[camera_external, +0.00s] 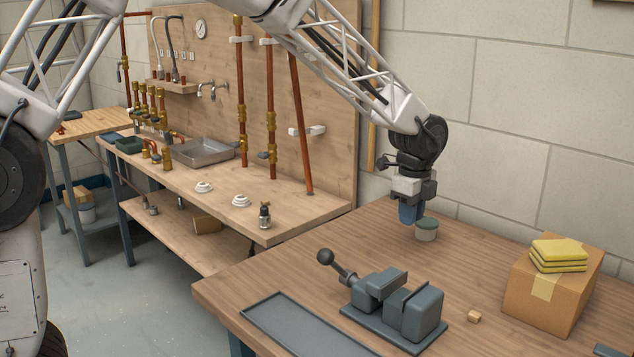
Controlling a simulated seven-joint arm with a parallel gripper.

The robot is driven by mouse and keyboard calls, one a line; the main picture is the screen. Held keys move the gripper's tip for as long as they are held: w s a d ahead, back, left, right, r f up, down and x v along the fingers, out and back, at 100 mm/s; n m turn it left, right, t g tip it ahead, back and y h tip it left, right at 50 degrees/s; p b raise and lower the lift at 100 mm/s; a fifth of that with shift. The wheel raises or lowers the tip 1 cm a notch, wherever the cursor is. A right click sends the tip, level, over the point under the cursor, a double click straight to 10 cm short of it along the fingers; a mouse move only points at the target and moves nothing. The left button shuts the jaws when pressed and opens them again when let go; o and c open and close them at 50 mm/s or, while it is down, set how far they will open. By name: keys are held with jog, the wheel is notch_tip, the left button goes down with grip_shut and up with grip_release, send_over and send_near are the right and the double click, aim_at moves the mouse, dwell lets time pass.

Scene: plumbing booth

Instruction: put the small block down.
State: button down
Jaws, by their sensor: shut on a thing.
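My gripper (412,205) is over the back of the wooden table, pointing down. I cannot tell whether the blue object touches the table or the tub.
The grey vise (413,312) stands near the table's front, with a flat dark tray (290,330) to its left. The wooden table (300,255) is clear left of my gripper.

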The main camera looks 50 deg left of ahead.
notch_tip(320, 180, up, 3)
jog(key=shift+r, duration=0.1)
jog(key=shift+w+a+r, duration=0.1)
jog(key=shift+a, duration=0.5)
jog(key=a+n, duration=0.4)
jog(key=a, duration=2.7)
jog(key=s+a+n, duration=0.2)
jog(key=s+a, duration=0.3)
jog(key=a, duration=0.5)
jog(key=s+a+n, duration=0.1)
jog(key=s+a, duration=0.3)
jog(key=a, duration=0.6)
jog(key=s+a+n, duration=0.2)
jog(key=s+a, duration=0.3)
jog(key=a, duration=0.5)
notch_tip(320, 180, down, 15)
jog(key=shift+w, duration=0.3)
jog(key=shift+w+r, duration=0.1)
jog(key=w+a, duration=0.3)
jog(key=w, duration=0.1)
jog(key=w+a+f, duration=0.1)
jog(key=w+a, duration=0.2)
jog(key=w, duration=0.1)
jog(key=w+a, duration=0.3)
jog(key=w, duration=0.1)
jog(key=shift+w+a+f, duration=0.1)
jog(key=shift+w+f, duration=0.15)
jog(key=shift+w, duration=0.15)
